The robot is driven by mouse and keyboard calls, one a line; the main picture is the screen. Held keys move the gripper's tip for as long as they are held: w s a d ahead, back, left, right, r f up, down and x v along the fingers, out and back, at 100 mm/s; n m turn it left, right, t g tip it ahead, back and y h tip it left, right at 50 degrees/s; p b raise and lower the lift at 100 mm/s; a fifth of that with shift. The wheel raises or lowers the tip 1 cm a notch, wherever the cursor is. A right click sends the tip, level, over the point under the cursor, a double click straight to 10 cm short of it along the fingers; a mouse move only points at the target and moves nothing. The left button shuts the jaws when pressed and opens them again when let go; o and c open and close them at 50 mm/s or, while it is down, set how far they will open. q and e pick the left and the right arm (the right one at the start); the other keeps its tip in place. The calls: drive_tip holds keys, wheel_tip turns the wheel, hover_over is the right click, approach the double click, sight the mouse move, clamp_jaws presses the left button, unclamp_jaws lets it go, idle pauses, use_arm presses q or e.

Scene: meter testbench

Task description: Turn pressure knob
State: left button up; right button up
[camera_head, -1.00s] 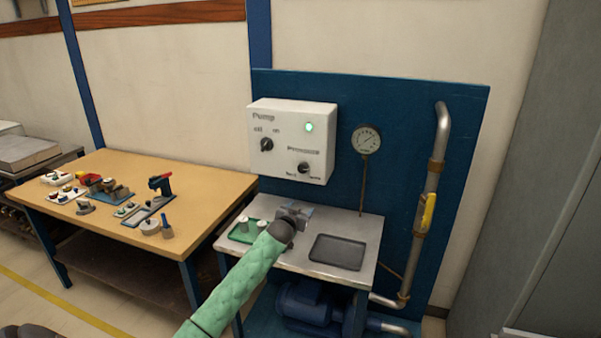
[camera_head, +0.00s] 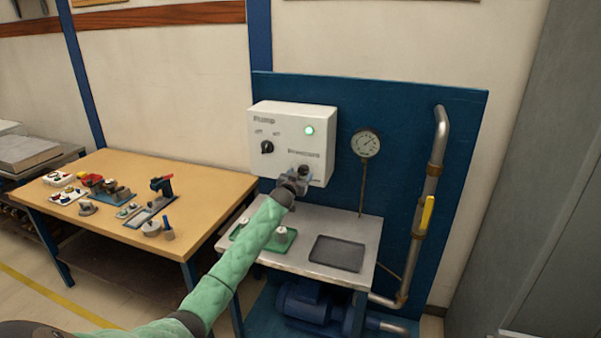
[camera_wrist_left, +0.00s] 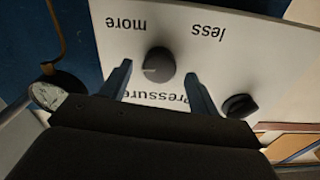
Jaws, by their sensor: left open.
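The white control box (camera_head: 262,148) hangs on the blue panel, with a lit green lamp (camera_head: 309,130). Its pressure knob (camera_wrist_left: 159,64) is black and round, below the "Pressure" label; in the head view the knob (camera_head: 304,170) is partly covered by my gripper. The pump knob (camera_head: 267,147) is at the upper left of the box and also shows in the left wrist view (camera_wrist_left: 239,105). My left gripper (camera_head: 302,178) is at the box. In the left wrist view its open fingers (camera_wrist_left: 158,82) are on either side of the pressure knob. My right gripper is not in view.
A pressure gauge (camera_head: 366,143) and a pipe with a yellow valve handle (camera_head: 427,213) are to the right. A metal table (camera_head: 297,255) below holds a green tray (camera_head: 282,240) and a dark tray (camera_head: 338,252). A wooden bench (camera_head: 218,187) with small parts stands left.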

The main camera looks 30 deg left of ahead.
use_arm(q)
drive_tip(key=shift+w+a, duration=0.1)
drive_tip(key=shift+w, duration=0.4)
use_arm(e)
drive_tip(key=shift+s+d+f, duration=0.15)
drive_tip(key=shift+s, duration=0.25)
